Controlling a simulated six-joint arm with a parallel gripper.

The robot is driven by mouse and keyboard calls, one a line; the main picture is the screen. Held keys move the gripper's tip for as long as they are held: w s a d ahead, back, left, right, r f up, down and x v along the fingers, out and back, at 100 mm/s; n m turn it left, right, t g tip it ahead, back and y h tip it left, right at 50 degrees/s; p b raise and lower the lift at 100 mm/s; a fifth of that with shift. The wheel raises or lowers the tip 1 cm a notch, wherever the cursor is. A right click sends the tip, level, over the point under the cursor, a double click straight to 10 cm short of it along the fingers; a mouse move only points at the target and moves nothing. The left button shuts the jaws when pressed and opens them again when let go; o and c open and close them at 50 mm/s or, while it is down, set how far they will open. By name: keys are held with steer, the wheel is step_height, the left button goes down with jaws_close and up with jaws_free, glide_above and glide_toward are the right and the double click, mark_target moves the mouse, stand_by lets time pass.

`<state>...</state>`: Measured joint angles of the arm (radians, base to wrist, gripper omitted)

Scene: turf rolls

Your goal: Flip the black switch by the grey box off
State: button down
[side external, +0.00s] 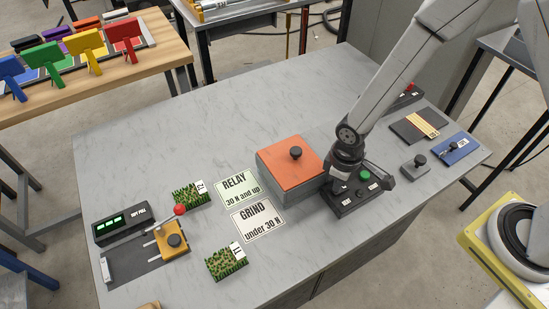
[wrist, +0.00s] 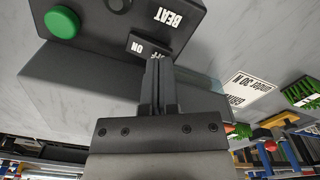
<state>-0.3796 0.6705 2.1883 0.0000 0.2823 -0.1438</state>
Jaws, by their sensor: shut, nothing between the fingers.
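The grey box (side external: 276,187) has an orange lid with a black knob; its grey side (wrist: 75,95) fills the left of the wrist view. A black control box (side external: 352,206) with a green button stands against its right side. In the wrist view that control box (wrist: 105,30) carries a "BEAT" label and a black switch (wrist: 140,46) marked OFF and ON. My gripper (wrist: 160,62) is shut and empty, its fingertips right at the OFF side of the switch. I cannot tell whether they touch it. In the side view my gripper (side external: 341,187) partly hides the control box.
The RELAY card (side external: 236,187) and GRIND card (side external: 258,220) lie left of the box. Turf pieces (side external: 227,263) and a lever fixture (side external: 172,240) are at the front left. A dark board (side external: 418,126), a grey knobbed block (side external: 414,164) and a blue block (side external: 458,149) lie to the right.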

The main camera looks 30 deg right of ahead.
steer(key=shift+f, duration=0.45)
stand_by(0.4)
steer(key=shift+r, duration=3.5)
steer(key=shift+d+r, duration=0.35)
steer(key=shift+d, duration=0.05)
steer(key=s+d+r+m+t, duration=0.2)
steer(key=d+r+m, duration=0.4)
steer(key=d, duration=0.6)
steer(key=shift+s+r+t, duration=0.3)
steer(key=shift+s+r, duration=0.4)
steer(key=shift+s, duration=0.15)
